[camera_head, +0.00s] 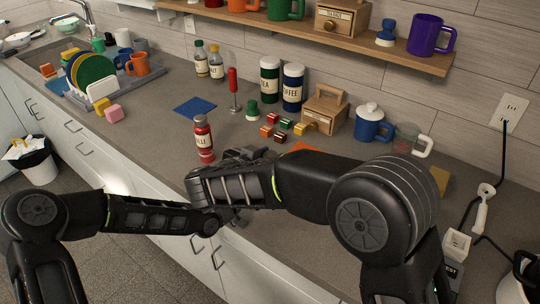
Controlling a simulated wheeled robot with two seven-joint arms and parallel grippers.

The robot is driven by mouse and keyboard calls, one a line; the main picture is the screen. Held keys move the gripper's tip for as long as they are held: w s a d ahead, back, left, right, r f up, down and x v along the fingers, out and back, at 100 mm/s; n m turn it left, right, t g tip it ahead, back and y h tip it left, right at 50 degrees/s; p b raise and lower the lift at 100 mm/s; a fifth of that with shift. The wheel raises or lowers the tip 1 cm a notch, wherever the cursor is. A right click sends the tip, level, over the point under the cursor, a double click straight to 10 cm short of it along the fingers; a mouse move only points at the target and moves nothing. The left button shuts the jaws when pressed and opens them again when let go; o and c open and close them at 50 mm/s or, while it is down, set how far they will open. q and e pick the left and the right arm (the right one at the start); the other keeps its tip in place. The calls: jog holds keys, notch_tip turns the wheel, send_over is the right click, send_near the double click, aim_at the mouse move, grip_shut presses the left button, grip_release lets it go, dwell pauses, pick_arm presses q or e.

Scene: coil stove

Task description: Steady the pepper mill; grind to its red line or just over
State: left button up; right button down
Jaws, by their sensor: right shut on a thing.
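My right arm reaches across the counter from the right. Its gripper (243,156) is mostly hidden behind my forearm, just right of a red labelled bottle (203,140). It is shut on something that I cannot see. My left arm comes in from the left and ends at the counter's front edge, below my right forearm. Its gripper (236,217) is partly covered, and its fingers cannot be made out. I cannot make out the pepper mill or its red line; a thing behind my right forearm would be hidden.
Behind are a red-handled tool (233,88), a blue mat (195,106), a small green object (253,110), several small blocks, dark canisters (292,88), a wooden box (325,112) and a blue lidded pot (371,124). A dish rack with plates stands at left. A shelf (310,36) hangs above.

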jog(key=c, duration=0.9)
grip_release()
jog(key=shift+s+r, duration=0.1)
jog(key=v, duration=1.1)
jog(key=shift+s+a, duration=0.2)
jog(key=shift+s, duration=0.1)
jog(key=shift+r, duration=0.1)
